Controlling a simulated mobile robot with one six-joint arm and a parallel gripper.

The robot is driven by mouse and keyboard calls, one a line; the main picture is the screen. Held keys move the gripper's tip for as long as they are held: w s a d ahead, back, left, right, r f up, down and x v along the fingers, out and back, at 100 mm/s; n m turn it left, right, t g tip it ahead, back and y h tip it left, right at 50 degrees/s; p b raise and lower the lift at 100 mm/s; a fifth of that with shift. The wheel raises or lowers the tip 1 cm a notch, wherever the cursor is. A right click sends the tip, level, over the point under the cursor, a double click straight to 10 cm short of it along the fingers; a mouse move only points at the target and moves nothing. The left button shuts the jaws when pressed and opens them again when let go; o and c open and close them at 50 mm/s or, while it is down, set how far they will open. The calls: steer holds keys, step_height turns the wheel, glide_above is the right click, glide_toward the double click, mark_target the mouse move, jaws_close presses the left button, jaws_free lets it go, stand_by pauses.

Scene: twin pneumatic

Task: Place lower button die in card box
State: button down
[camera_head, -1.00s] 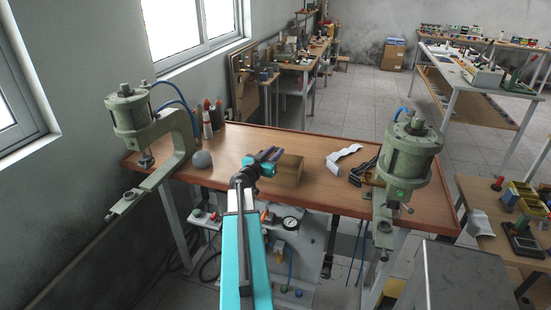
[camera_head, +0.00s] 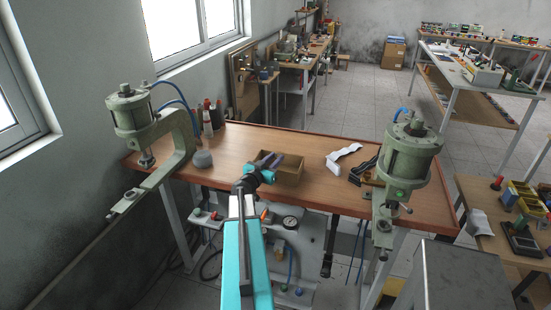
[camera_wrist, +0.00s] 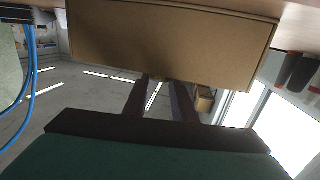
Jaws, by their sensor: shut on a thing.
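The card box (camera_head: 290,178) stands open on the wooden bench, near its front middle. My gripper (camera_head: 270,161) is at the box's left part, its dark fingers over the box opening in the head view. In the wrist view, a large brown face of the box (camera_wrist: 170,40) fills the top. My two fingers (camera_wrist: 160,95) run up to its edge, and their tips are hidden behind it. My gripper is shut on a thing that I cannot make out. I cannot pick out the lower button die in either view.
A green pneumatic press (camera_head: 128,115) stands at the bench's left end, another (camera_head: 408,160) at its right end. The bench (camera_head: 240,145) behind the box is clear.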

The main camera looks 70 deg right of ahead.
steer(key=shift+f, duration=0.6)
steer(key=c, duration=1.5)
jaws_free()
steer(key=shift+o, duration=0.2)
steer(key=shift+r, duration=0.1)
steer(key=shift+r, duration=0.45)
steer(key=shift+a, duration=0.25)
steer(key=w+a+b, duration=0.1)
steer(key=a+b, duration=0.1)
steer(key=a, duration=0.9)
steer(key=shift+w+a+r+b, duration=0.2)
steer(key=shift+w+r+b, duration=0.15)
